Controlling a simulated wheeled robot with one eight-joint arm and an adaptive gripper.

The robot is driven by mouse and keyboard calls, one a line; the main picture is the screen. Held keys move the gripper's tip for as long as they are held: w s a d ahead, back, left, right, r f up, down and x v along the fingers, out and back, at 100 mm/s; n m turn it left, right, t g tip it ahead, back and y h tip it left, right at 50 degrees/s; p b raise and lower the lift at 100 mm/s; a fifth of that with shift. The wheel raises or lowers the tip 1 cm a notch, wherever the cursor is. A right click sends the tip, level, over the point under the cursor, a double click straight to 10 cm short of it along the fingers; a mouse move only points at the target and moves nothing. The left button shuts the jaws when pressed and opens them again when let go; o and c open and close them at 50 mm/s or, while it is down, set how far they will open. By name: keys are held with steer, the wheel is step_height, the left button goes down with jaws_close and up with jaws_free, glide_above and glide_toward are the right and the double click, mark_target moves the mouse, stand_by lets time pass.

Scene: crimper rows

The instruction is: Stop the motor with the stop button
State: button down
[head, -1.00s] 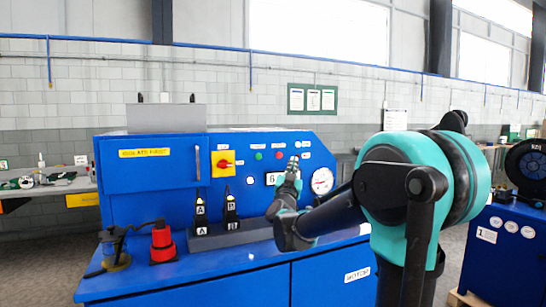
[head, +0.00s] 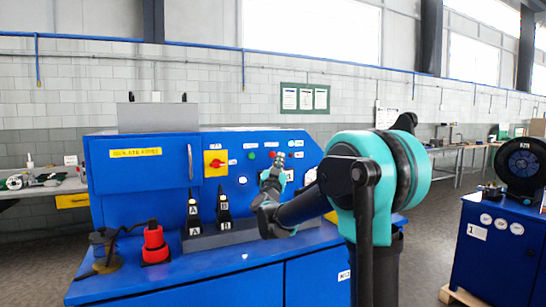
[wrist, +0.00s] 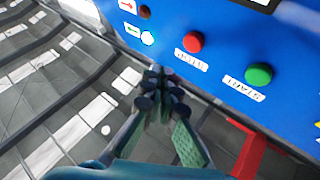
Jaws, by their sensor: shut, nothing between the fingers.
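The red button (head: 271,154), which looks like the stop button, is on the blue machine's front panel, right of a green button (head: 251,156). My gripper (wrist: 160,82) is shut and empty. Its fingertips are near the panel, beside the red button and below a white button (wrist: 148,38), apparently not touching the red one. In the head view my gripper (head: 275,166) is just below the red button.
A yellow switch with a red knob (head: 216,162) is left on the panel. Two black crimpers (head: 223,208) stand upright in a grey rack on the bench. A red tool (head: 155,244) stands at the bench's left. In the wrist view a red part (wrist: 250,150) lies right of my fingers.

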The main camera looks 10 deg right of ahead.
steer(key=shift+w+a, duration=0.3)
steer(key=shift+w, duration=0.55)
steer(key=shift+w+a, duration=0.25)
steer(key=shift+w, duration=0.55)
steer(key=shift+w, duration=0.1)
steer(key=shift+w+a, duration=0.15)
steer(key=shift+w, duration=0.15)
steer(key=shift+w+a, duration=0.15)
steer(key=shift+w, duration=0.35)
stand_by(0.9)
stand_by(0.4)
steer(key=shift+s+d, duration=0.3)
steer(key=shift+s, duration=0.6)
steer(key=shift+s, duration=0.1)
steer(key=s, duration=0.1)
steer(key=s+d, duration=0.1)
steer(key=s, duration=0.2)
steer(key=shift+s+d, duration=0.25)
